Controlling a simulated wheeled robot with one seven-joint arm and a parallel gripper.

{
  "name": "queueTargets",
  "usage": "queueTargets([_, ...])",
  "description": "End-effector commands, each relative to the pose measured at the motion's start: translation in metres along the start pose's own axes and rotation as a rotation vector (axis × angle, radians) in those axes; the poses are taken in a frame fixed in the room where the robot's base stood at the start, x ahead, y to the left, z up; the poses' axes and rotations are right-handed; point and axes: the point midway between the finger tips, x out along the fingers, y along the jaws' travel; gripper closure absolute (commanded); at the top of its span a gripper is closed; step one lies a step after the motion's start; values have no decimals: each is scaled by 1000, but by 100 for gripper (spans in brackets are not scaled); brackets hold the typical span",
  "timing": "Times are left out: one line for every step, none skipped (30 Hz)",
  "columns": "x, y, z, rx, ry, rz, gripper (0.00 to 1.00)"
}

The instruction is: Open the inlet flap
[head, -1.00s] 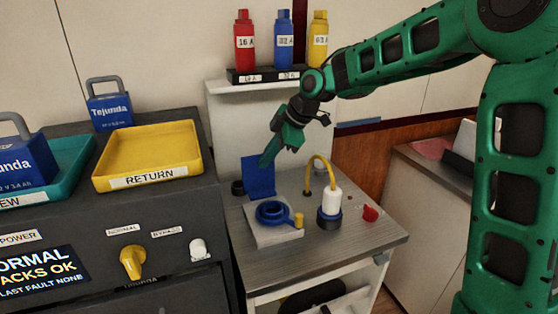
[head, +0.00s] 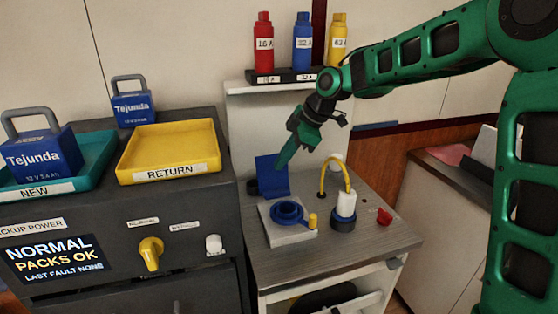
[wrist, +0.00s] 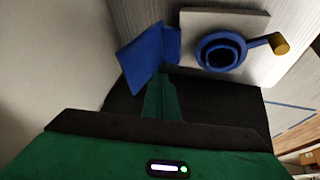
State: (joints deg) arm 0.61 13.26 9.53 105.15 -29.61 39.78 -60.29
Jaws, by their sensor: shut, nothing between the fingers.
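The inlet is a blue ring (head: 287,212) on a pale square plate (head: 280,236) on the grey bench; the ring also shows in the wrist view (wrist: 221,52). The blue inlet flap (head: 268,178) stands raised at the back edge of the plate, leaving the ring uncovered. In the wrist view the flap (wrist: 143,58) is tilted, left of the ring. My gripper (head: 281,165) is shut and empty, pointing down beside the flap's upper part. In the wrist view its fingertips (wrist: 160,78) are close to the flap; I cannot tell if they touch.
A shelf (head: 285,84) with red, blue and yellow bottles is above. The dark cabinet with a yellow tray (head: 170,150) stands left.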

Motion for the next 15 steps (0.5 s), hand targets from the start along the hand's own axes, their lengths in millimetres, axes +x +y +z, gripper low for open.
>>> queueTargets([-8,-3,1,1,-1,3,100])
queueTargets([-16,0,1,1,0,4,100])
queueTargets([-24,2,0,2,-1,6,100])
queueTargets([-30,3,0,1,-1,4,100])
queueTargets([-36,4,-2,-2,1,3,100])
queueTargets([-43,5,-4,-4,1,2,100])
queueTargets([-49,5,-5,-5,2,1,100])
queueTargets([-54,6,-6,-5,1,0,100])
queueTargets([-62,7,-7,-6,2,1,100])
queueTargets([-67,8,-7,-5,2,1,100])
queueTargets([-71,8,-7,-6,1,-1,100])
queueTargets([-77,9,-8,-8,2,-1,100])
queueTargets([-81,10,-8,-7,2,-1,100])
queueTargets([-84,10,-8,-6,2,-2,100])
queueTargets([-88,10,-8,-6,2,-3,100])
